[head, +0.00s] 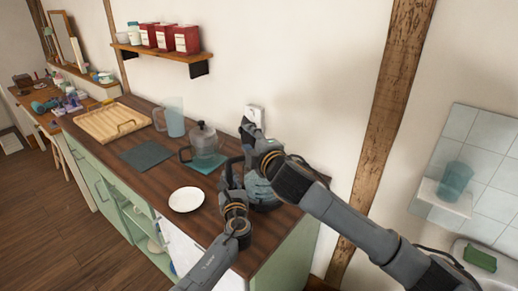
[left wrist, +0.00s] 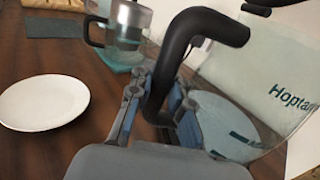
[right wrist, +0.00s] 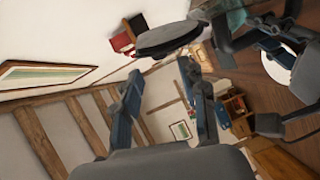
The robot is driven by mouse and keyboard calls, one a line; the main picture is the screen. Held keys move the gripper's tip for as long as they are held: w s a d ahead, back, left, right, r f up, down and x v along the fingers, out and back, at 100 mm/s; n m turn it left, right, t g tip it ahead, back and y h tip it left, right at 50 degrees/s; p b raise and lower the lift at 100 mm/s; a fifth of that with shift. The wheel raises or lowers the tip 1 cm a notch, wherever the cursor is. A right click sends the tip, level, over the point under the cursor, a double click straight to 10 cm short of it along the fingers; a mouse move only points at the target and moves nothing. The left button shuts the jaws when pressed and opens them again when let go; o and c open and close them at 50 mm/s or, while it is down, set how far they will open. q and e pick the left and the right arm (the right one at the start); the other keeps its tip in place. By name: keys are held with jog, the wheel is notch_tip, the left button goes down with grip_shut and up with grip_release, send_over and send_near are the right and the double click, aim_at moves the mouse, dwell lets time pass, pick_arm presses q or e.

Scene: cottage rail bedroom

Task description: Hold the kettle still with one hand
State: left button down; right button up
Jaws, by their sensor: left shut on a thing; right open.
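The kettle (head: 260,190) stands at the near right end of the dark wooden counter, partly hidden behind my arms in the head view. In the left wrist view its pale blue body (left wrist: 240,75) bears dark lettering, and its black handle (left wrist: 205,25) curves down between my fingers. My left gripper (left wrist: 158,100) is shut on this handle; it also shows in the head view (head: 231,172). My right gripper (head: 247,130) is open above the kettle, close to the wall. In the right wrist view a dark disc, perhaps the kettle's lid (right wrist: 168,39), shows beyond the open fingers (right wrist: 160,80).
A white plate (head: 186,199) lies left of the kettle. Behind it a glass pot (head: 204,142) stands on a teal mat. A blue pitcher (head: 174,118), a dark mat (head: 146,155) and a wooden tray (head: 92,128) are farther back. A white wall socket (head: 256,114) is by my right gripper.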

jog(key=f+v, duration=0.1)
jog(key=v, duration=0.5)
jog(key=shift+s+d+r, duration=0.2)
jog(key=shift+s+r, duration=0.1)
jog(key=shift+r, duration=0.2)
pick_arm(q)
jog(key=c, duration=1.2)
grip_release()
jog(key=shift+o, duration=0.2)
jog(key=shift+s, duration=0.15)
